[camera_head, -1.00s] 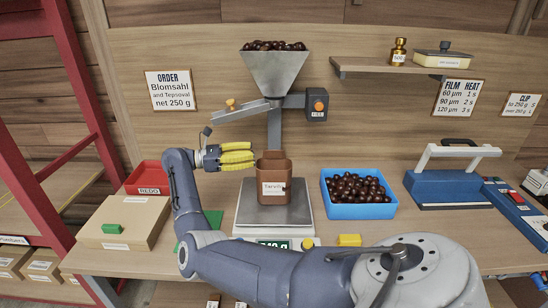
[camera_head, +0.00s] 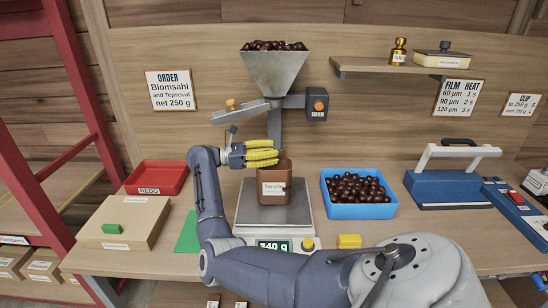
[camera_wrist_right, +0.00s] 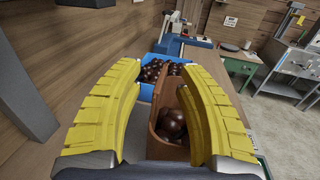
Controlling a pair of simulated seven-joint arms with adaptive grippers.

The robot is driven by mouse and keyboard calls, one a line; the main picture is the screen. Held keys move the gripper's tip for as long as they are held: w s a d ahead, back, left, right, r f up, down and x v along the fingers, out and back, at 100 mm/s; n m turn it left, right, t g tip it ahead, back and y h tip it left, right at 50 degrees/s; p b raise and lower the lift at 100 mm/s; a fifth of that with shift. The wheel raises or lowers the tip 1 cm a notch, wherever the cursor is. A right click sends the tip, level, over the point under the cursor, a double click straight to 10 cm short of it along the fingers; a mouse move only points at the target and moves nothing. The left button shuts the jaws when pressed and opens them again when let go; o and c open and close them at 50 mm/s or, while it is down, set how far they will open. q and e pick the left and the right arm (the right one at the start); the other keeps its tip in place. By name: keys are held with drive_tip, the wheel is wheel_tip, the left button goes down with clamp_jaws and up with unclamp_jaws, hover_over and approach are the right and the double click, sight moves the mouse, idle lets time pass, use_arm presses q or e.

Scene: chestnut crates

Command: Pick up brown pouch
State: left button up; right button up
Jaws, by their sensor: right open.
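The brown pouch (camera_head: 272,190) stands upright on the scale's pan, with a white label on its front. In the right wrist view the pouch (camera_wrist_right: 158,122) is open at the top, with dark round chestnuts inside. My right gripper (camera_head: 264,154) has yellow ribbed fingers and is at the pouch's upper left rim in the head view. In the wrist view the gripper (camera_wrist_right: 160,70) is open, with one finger on each side of the pouch. Whether the fingers touch it I cannot tell. My left gripper is in neither view.
The scale (camera_head: 300,212) is under the pouch. A hopper (camera_head: 274,72) with a chute (camera_head: 240,114) stands above. A blue bin (camera_head: 362,211) of chestnuts is to the right, a red tray (camera_head: 157,178) to the left. A yellow block (camera_head: 349,241) lies in front.

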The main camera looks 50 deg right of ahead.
drive_tip(key=shift+c, duration=0.5)
clamp_jaws()
